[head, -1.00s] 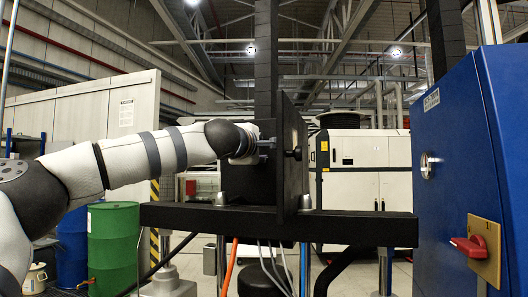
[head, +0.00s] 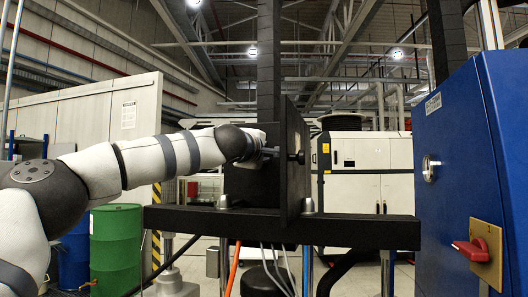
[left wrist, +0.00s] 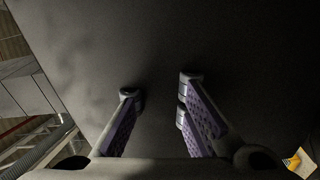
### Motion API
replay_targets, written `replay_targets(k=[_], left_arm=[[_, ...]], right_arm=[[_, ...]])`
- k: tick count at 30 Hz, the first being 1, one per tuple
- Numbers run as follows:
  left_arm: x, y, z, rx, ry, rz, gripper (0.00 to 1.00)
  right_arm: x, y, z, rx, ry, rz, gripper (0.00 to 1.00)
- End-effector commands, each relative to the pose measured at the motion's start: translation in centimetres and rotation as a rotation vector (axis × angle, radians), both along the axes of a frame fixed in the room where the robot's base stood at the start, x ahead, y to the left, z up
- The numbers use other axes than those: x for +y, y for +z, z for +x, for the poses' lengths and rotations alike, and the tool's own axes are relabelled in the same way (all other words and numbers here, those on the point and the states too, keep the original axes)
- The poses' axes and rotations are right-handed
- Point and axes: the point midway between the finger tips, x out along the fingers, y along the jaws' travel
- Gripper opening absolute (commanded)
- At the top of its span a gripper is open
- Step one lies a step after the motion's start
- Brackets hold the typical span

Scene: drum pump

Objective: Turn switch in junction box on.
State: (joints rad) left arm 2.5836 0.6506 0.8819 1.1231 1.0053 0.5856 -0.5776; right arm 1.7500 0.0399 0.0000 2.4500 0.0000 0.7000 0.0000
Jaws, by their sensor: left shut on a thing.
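The black box (head: 240,182), which looks like the junction box, sits on a black beam in the middle of the head view. A dark upright panel (head: 293,180) stands at its right, seen nearly edge-on, with a black knob (head: 298,157). My left gripper (head: 270,152) is at the box, left of the panel. The switch inside the box is not visible. My right gripper is not in view.
A blue cabinet (head: 450,130) with a red rotary handle (head: 470,249) on a yellow plate stands close at the right. The black beam (head: 370,232) runs across below the box. Cables (head: 237,265) hang under it. A green drum (head: 116,245) stands at the left.

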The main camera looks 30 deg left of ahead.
Motion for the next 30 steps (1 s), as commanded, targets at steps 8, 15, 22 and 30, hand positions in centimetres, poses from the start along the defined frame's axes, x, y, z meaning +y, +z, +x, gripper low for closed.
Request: replay_targets(k=[8,15,22,30], left_arm=[[0.02,0.07,-0.01,0.05,0.001,0.211,0.0],[-0.08,0.18,-0.03,0.116,0.001,0.495,0.0],[0.01,0.12,-0.03,0.13,0.001,0.551,0.0],[-0.01,0.12,-0.03,0.213,0.001,0.895,0.0]], right_arm=[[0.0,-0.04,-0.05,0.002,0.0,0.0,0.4],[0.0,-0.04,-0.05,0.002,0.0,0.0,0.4],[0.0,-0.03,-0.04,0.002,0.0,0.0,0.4],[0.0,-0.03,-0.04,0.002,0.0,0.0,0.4]])
